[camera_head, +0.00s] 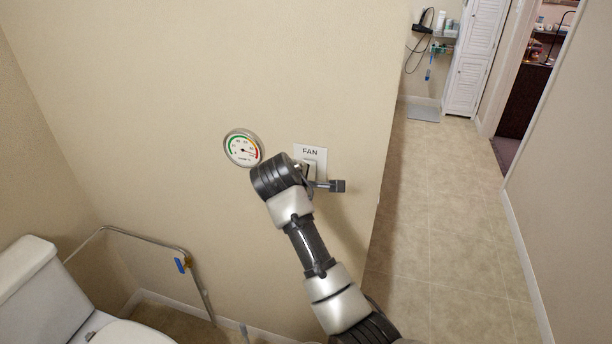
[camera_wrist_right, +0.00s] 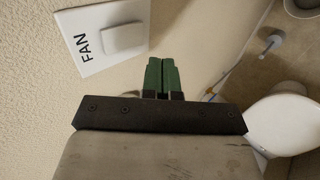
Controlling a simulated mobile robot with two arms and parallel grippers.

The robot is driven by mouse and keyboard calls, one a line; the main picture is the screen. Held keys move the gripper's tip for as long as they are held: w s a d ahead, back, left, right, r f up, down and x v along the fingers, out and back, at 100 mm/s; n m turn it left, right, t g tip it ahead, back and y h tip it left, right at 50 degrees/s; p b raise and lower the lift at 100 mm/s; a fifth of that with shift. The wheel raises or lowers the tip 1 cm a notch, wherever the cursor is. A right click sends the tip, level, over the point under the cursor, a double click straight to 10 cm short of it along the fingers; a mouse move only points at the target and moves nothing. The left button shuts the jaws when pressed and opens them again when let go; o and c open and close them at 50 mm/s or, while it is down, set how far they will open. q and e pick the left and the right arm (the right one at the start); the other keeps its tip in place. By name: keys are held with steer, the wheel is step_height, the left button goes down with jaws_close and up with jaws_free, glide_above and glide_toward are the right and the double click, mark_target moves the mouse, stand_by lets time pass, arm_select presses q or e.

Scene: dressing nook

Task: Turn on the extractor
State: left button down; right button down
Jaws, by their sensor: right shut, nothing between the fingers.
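A white switch plate marked FAN (camera_head: 311,152) is on the beige wall, its lower part partly hidden by my right wrist in the head view. It also shows at the upper left of the right wrist view (camera_wrist_right: 85,62), with its white rocker (camera_wrist_right: 122,37) in clear sight. My right gripper (camera_head: 341,186) points to the right along the wall, just below and to the right of the plate. Its green fingers (camera_wrist_right: 162,77) are shut together and empty, apart from the rocker in the wrist view. My left gripper is not in view.
A round gauge (camera_head: 243,148) hangs on the wall left of the plate. A white toilet (camera_head: 45,290) and a metal rail (camera_head: 150,238) are at lower left. The wall ends to the right, where a tiled floor (camera_head: 440,200) is clear.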

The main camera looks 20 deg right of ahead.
mark_target(309, 179)
steer(key=w+d+f+p, duration=0.1)
steer(key=w+d+f, duration=0.1)
steer(key=w, duration=0.3)
steer(key=shift+d+f+p, duration=0.25)
steer(key=shift+d+p, duration=0.1)
steer(key=shift+d, duration=0.4)
steer(key=shift+w, duration=0.1)
steer(key=shift+w+d+f, duration=0.15)
steer(key=shift+r, duration=0.25)
